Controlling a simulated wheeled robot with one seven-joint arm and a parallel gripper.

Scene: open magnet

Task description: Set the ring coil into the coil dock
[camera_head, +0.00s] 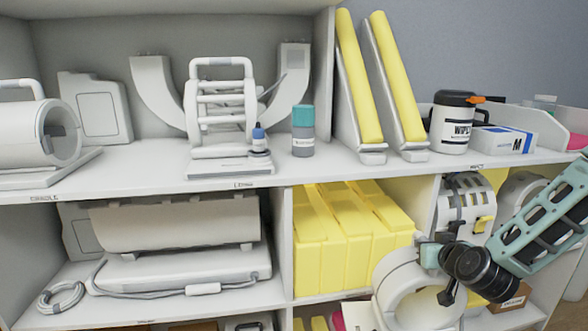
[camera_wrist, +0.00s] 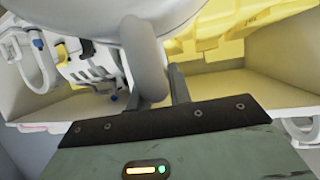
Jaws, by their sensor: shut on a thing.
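The ring coil (camera_head: 392,270), a thick white ring, is at the lower right in the head view, in front of the shelves. In the wrist view its pale body (camera_wrist: 165,15) fills the top middle, with a grey loop handle (camera_wrist: 148,60) hanging down. My gripper (camera_wrist: 150,95) is shut on this handle, between its two dark fingers. In the head view my gripper (camera_head: 432,255) is partly hidden by my wrist and overlaps the ring's upper right. I cannot tell which fixture is the coil dock.
The upper shelf holds a white cylinder coil (camera_head: 38,135), a caged coil (camera_head: 221,105), a teal-capped bottle (camera_head: 303,130), yellow wedge pads (camera_head: 360,85) and a wipes tub (camera_head: 452,122). Below are yellow pads (camera_head: 345,235), a slotted coil (camera_head: 466,205) and a cabled white unit (camera_head: 180,275).

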